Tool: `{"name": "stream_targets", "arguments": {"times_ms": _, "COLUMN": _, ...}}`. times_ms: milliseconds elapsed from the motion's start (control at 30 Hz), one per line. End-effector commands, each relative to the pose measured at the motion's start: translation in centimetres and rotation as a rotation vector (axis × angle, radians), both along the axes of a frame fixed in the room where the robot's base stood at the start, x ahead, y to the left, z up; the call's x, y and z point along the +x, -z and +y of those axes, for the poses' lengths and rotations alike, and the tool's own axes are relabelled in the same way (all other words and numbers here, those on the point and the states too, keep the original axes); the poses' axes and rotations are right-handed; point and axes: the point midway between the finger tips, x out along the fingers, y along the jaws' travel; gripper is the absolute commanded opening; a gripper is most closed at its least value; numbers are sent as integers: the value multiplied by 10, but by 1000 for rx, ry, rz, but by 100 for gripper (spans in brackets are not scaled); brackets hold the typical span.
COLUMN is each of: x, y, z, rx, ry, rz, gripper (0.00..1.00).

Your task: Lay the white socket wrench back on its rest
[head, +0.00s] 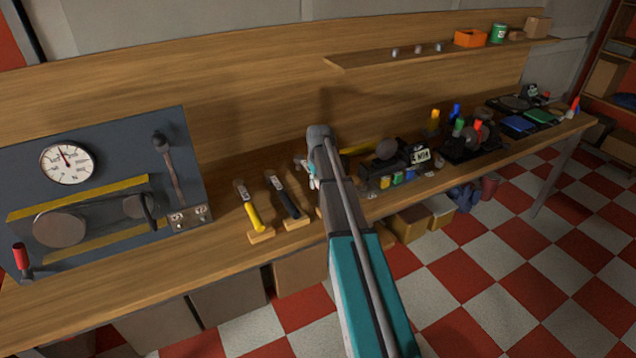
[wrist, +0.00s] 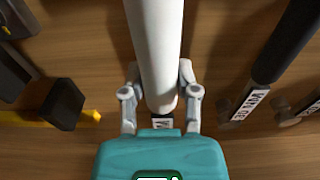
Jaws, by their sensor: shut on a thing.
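The white socket wrench (wrist: 156,40) shows in the wrist view as a thick white handle running up out of the picture, with a small printed tag at its lower end. My gripper (wrist: 158,76) has one finger on each side of the handle and is shut on it. The handle is over the wooden bench, but I cannot tell whether it touches anything below. In the head view my arm hides most of the wrench and any rest under it; my gripper (head: 313,172) shows only in part.
A black wrench (head: 284,198) and a yellow wrench (head: 249,209) lie on small wooden blocks on the bench (head: 200,258), left of my arm. A gauge panel (head: 110,140) stands far left. A black device (head: 390,165) and several coloured items stand right of my arm.

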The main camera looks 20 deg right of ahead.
Motion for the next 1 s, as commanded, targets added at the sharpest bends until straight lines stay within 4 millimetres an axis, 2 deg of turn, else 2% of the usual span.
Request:
{"name": "stream_targets", "arguments": {"times_ms": 33, "x": 0, "y": 8, "z": 1, "rx": 0, "ry": -1, "rz": 0, "gripper": 0}}
{"name": "stream_targets", "arguments": {"times_ms": 300, "x": 0, "y": 19, "z": 1, "rx": 0, "ry": -1, "rz": 0, "gripper": 0}}
{"name": "stream_targets", "arguments": {"times_ms": 1000, "x": 0, "y": 23, "z": 1, "rx": 0, "ry": -1, "rz": 0, "gripper": 0}}
